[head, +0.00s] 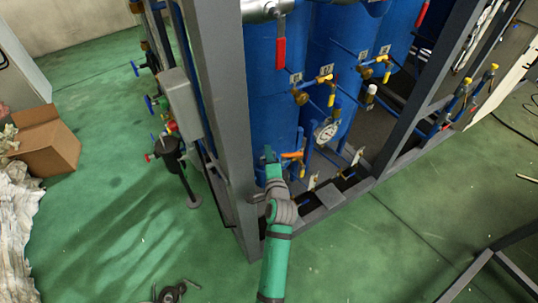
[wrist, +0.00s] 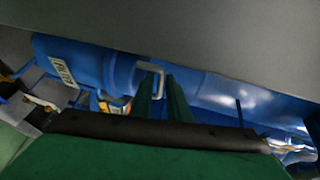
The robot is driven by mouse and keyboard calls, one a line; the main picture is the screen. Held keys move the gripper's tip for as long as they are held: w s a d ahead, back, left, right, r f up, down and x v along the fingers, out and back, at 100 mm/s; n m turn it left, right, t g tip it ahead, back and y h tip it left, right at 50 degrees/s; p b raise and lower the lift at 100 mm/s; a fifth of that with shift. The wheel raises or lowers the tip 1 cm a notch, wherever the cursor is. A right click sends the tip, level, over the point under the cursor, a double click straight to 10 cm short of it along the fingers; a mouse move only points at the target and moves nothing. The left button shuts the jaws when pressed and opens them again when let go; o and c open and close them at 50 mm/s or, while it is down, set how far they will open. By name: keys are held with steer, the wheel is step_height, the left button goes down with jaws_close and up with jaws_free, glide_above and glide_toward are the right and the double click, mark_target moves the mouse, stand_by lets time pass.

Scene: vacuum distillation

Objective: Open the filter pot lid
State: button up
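The filter pot (wrist: 85,62) is a blue cylinder lying sideways in the wrist view, with a white label whose text is hard to read. Its lid (wrist: 122,74) is the wider blue end, with a pale U-shaped handle (wrist: 152,70) on it. My gripper (wrist: 160,90) has two green fingers with a gap between them, right at the handle. One leg of the handle shows in the gap; firm contact cannot be seen. In the head view my gripper (head: 270,155) reaches into the frame beside a blue vessel, and the lid is not clearly seen there.
A grey frame post (head: 222,100) stands close left of my arm, and a lower frame beam (head: 325,212) runs to the right. Valves with an orange handle (head: 292,155) and yellow handles are close by. The green floor (head: 120,220) at left is mostly free.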

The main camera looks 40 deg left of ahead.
jaws_close()
stand_by(0.6)
steer(key=shift+s, duration=0.15)
stand_by(0.5)
